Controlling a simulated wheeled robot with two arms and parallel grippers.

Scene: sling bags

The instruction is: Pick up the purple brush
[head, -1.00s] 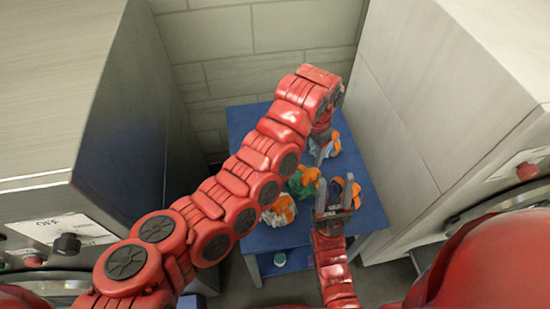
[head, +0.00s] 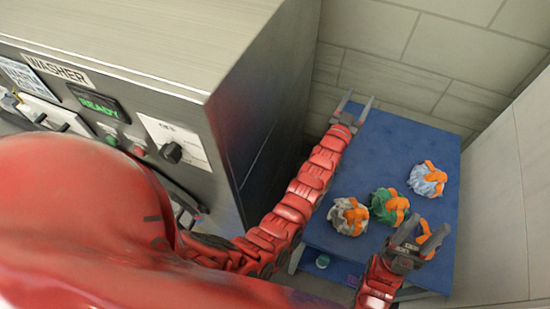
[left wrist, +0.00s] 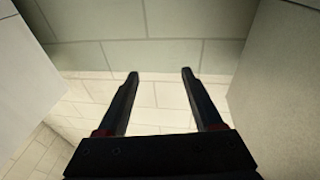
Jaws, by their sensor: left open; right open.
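I cannot make out a clear purple brush. A small purple patch (head: 352,281) shows low beside the blue table's front, next to my right arm, too small to identify. My left gripper (head: 357,100) is open and empty over the table's far left corner in the head view. Its two open fingers also show in the left wrist view (left wrist: 160,76), with only wall and floor tiles beyond them. My right gripper (head: 431,224) is open at the table's front right, around or over a dark and orange bag (head: 427,236) that it partly hides. I cannot tell whether they touch.
The blue table (head: 385,145) holds a grey and orange bag (head: 346,216), a green and orange bag (head: 383,206) and a pale blue and orange bag (head: 424,183). A teal item (head: 322,261) sits below. A washer (head: 240,60) stands left; walls close the back and right.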

